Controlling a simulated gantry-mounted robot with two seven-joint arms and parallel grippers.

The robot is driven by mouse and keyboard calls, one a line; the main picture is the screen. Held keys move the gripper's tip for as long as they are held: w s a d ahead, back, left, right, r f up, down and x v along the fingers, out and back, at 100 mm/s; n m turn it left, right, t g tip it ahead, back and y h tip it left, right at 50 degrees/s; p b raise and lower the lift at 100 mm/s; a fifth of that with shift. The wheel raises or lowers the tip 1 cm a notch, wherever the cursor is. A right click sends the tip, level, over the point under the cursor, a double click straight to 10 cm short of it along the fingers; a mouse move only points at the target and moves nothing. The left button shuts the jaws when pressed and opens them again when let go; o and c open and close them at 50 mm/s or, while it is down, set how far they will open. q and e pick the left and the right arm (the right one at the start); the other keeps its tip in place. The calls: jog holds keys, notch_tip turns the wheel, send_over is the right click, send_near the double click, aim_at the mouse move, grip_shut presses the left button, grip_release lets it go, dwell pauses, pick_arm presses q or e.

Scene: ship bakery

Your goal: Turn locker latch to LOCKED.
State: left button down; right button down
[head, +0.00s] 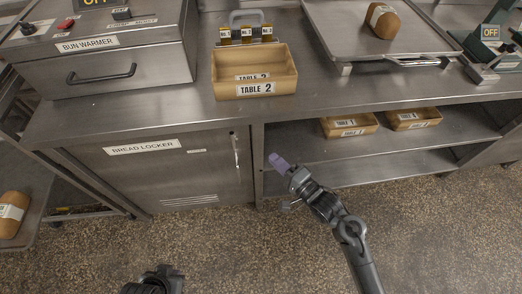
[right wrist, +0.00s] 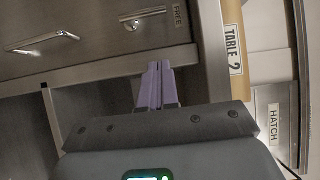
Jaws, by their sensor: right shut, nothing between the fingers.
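The bread locker's steel door (head: 165,172) is closed in the head view. Its small metal latch (right wrist: 142,17) shows at the top of the right wrist view, beside a plate reading FREE (right wrist: 179,16). A longer bar handle (right wrist: 42,42) sits left of the latch there. In the head view my right gripper (head: 277,161) is right of the door, in front of the open shelf bay. Its purple fingers are shut and empty, and they are apart from the latch. My left gripper (head: 155,282) shows only in part at the bottom edge; its fingers are not clear.
The counter above holds a bun warmer (head: 100,50), a Table 2 crate (head: 283,65) and a tray (head: 335,30) with a loaf. Table 1 crates (head: 372,123) stand on the shelf at right. The floor in front of the locker is clear.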

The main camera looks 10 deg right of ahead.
aim_at(233, 137)
jog(key=s+a+b+x, duration=0.1)
jog(key=b+x, duration=0.4)
jog(key=x, duration=0.7)
jog(key=shift+s+a, duration=0.15)
jog(key=shift+a, duration=0.55)
